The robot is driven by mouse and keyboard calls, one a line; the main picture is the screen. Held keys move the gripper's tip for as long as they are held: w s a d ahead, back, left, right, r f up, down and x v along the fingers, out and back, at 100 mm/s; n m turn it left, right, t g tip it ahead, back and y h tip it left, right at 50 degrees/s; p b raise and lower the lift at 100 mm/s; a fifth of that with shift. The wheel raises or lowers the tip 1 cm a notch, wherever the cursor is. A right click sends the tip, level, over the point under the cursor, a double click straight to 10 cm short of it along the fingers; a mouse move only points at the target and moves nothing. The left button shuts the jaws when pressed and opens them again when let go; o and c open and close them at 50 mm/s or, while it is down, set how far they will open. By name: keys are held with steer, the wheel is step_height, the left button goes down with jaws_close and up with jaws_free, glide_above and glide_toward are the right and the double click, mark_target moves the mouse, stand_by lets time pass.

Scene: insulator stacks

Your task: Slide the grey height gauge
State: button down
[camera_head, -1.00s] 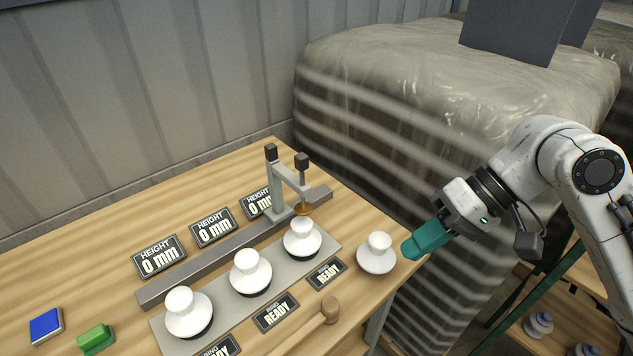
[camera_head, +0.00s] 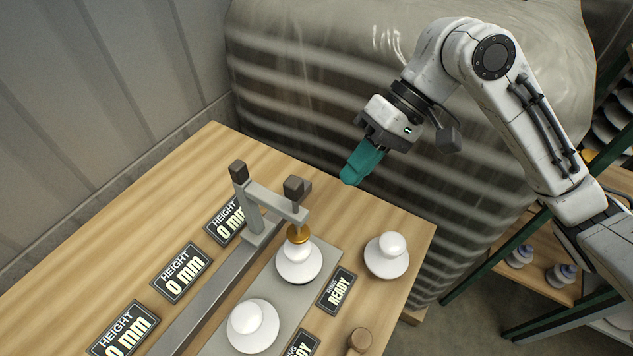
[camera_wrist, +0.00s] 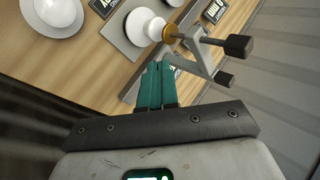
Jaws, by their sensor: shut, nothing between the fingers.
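The grey height gauge (camera_head: 262,211) stands on its rail (camera_head: 213,298) near the far end. It has an upright post, a crossarm with dark knobs, and a brass foot (camera_head: 298,233) over the farthest insulator (camera_head: 299,262) on the grey plate. Whether the foot touches the insulator I cannot tell. The gauge also shows in the wrist view (camera_wrist: 200,55), just beyond my fingertips. My gripper (camera_head: 349,180) has teal fingers that are shut and empty. It hangs to the right of and beyond the gauge, apart from it. In the wrist view its fingers (camera_wrist: 158,68) point toward the gauge.
A loose white insulator (camera_head: 386,256) stands right of the plate. Another insulator (camera_head: 253,326) stands on the plate nearer me. Height signs (camera_head: 181,272) reading 0 mm line the rail's left. A "READY" sign (camera_head: 338,291) and a wooden mallet (camera_head: 359,341) lie at right. A wrapped pallet (camera_head: 300,110) rises behind.

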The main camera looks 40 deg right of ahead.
steer(key=s+x, duration=0.1)
steer(key=x, duration=0.8)
steer(key=shift+w+a+f+p, duration=0.2)
steer(key=shift+w+f+p, duration=0.1)
steer(key=shift+w, duration=0.15)
